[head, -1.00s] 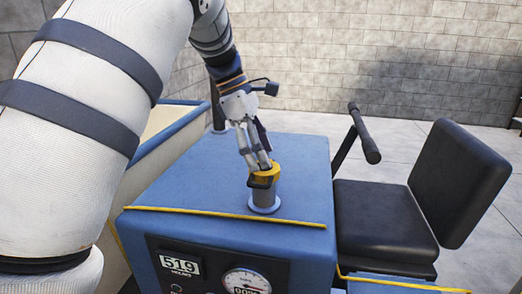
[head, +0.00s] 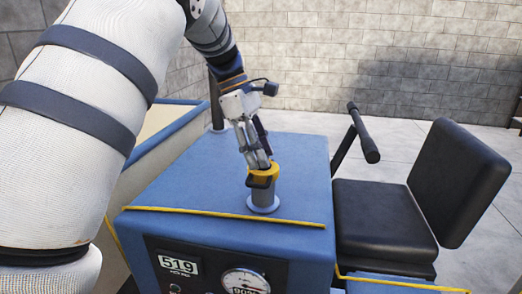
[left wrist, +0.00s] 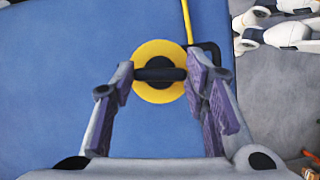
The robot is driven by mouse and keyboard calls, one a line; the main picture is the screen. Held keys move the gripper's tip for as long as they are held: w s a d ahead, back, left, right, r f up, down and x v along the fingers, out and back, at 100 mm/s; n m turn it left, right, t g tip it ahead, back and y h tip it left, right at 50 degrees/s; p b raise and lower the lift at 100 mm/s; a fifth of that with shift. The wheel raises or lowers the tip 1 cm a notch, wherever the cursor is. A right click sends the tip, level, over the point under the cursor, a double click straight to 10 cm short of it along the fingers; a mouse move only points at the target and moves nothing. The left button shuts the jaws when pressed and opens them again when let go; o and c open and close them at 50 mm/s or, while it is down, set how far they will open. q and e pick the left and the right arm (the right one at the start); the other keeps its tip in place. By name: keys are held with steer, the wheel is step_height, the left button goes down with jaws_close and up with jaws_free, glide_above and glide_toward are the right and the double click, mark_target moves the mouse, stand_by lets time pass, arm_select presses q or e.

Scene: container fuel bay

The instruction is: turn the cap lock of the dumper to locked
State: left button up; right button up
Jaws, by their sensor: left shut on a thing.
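The dumper's blue body (head: 200,170) fills the middle of the head view. A grey filler neck (head: 263,200) stands on its top and carries a yellow cap (head: 275,171). In the left wrist view the yellow cap (left wrist: 148,92) is seen from above, with a black bar (left wrist: 160,74) across it. My left gripper (head: 261,165) comes down on the cap from above. In the wrist view its purple-padded fingers (left wrist: 160,78) stand on either side of the black bar, shut on it. The right gripper is not in view.
A black seat (head: 385,220) and a black lever (head: 368,145) stand right of the body. A panel with an hour counter (head: 180,265) and a round gauge (head: 245,281) faces the front. Yellow strips (head: 225,217) edge the top. A brick wall (head: 370,60) closes the back.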

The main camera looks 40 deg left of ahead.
arm_select(q)
steer(key=m, duration=0.1)
steer(key=m+g, duration=0.1)
steer(key=m, duration=0.1)
steer(key=shift+w+f+m, duration=0.1)
steer(key=shift+w+m, duration=0.05)
steer(key=shift+m, duration=0.15)
steer(key=m+g+b, duration=0.1)
steer(key=m, duration=0.1)
steer(key=m+g, duration=0.1)
steer(key=m, duration=0.2)
steer(key=shift+w+f+m+g+b, duration=0.1)
steer(key=shift+m+g+b, duration=0.2)
steer(key=shift+b, duration=0.1)
steer(key=m+g, duration=0.1)
steer(key=m, duration=0.2)
steer(key=shift+y+b, duration=0.35)
steer(key=shift+y, duration=0.05)
steer(key=shift+w+d+m+g+y, duration=0.1)
steer(key=shift+m+g+y, duration=0.2)
steer(key=shift+m, duration=0.7)
steer(key=shift+d+m+g+y, duration=0.1)
steer(key=shift+m+g+y, duration=0.15)
steer(key=shift+m, duration=0.75)
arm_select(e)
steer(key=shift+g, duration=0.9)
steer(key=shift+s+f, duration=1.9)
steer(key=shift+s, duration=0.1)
